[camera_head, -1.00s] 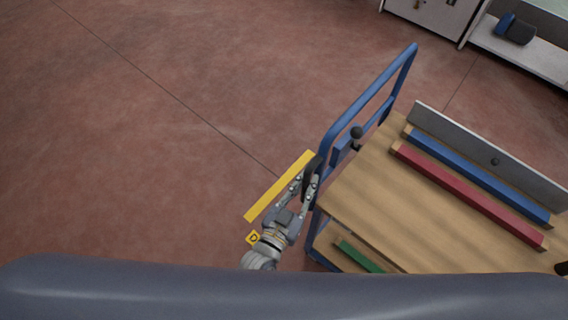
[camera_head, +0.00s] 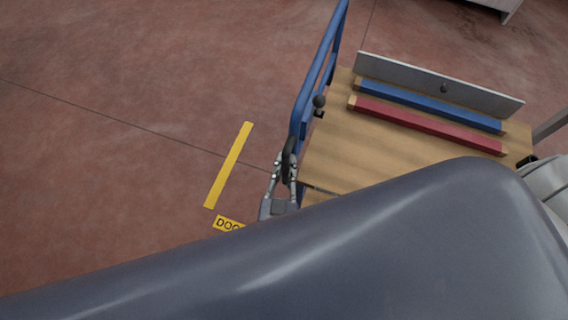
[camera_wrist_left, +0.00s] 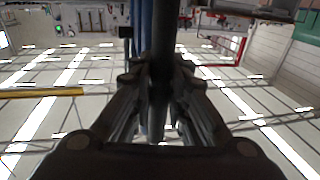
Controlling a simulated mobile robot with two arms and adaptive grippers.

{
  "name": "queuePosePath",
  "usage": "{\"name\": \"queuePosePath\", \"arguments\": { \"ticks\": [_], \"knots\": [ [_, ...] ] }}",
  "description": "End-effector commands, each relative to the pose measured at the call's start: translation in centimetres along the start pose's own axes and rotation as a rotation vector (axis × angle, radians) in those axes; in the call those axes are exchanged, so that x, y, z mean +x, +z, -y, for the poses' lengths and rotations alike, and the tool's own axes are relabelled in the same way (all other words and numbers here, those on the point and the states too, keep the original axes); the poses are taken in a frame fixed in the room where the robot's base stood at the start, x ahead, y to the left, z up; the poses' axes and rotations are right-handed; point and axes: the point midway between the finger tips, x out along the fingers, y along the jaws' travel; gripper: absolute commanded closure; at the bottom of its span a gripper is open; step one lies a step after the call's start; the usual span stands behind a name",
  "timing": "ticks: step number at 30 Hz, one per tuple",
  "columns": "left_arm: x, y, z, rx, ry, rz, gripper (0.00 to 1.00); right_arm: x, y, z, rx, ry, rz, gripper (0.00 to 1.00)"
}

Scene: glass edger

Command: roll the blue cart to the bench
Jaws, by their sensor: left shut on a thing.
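The blue cart has a blue tubular handle frame (camera_head: 318,75) on its left side and a wooden top (camera_head: 350,150). My left gripper (camera_head: 287,165) is shut on a dark grip at the near end of the handle frame, beside the cart's left edge. In the left wrist view the gripper's fingers (camera_wrist_left: 160,80) close around a dark upright bar. The cart's near part and its wheels are hidden behind a large dark smooth shape. My right gripper is not in view. I cannot clearly identify the bench.
A blue bar (camera_head: 430,105), a red bar (camera_head: 425,124) and a grey upright panel (camera_head: 440,88) are on the cart top. A yellow floor strip (camera_head: 229,165) and a partly covered yellow label (camera_head: 228,223) lie left of the cart.

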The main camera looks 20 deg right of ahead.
Motion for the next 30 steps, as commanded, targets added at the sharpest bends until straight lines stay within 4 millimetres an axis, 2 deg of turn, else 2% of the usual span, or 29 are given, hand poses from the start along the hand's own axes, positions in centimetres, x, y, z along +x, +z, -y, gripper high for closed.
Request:
{"name": "queuePosePath", "arguments": {
  "ticks": [3,4,6,15,19,23,30],
  "knots": [
    [-0.2,0.2,-0.5,-0.003,0.009,0.007,1.0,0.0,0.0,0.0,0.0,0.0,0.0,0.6],
    [-0.2,0.2,-0.5,-0.003,0.009,0.007,0.81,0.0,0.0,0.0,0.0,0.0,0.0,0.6],
    [-0.2,0.2,-0.5,-0.003,0.009,0.007,0.65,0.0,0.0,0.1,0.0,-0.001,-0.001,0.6],
    [-0.1,0.1,-0.3,-0.002,0.005,0.004,0.64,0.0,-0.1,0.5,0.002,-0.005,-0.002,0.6],
    [-0.8,0.2,-0.2,-0.002,0.005,0.005,0.64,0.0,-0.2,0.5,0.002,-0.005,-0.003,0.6],
    [-2.7,0.2,-0.3,-0.002,0.007,0.008,0.64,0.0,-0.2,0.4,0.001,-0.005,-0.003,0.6],
    [-8.0,0.2,-0.4,-0.002,0.008,0.008,0.64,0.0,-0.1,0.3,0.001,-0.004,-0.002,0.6]
  ]
}}
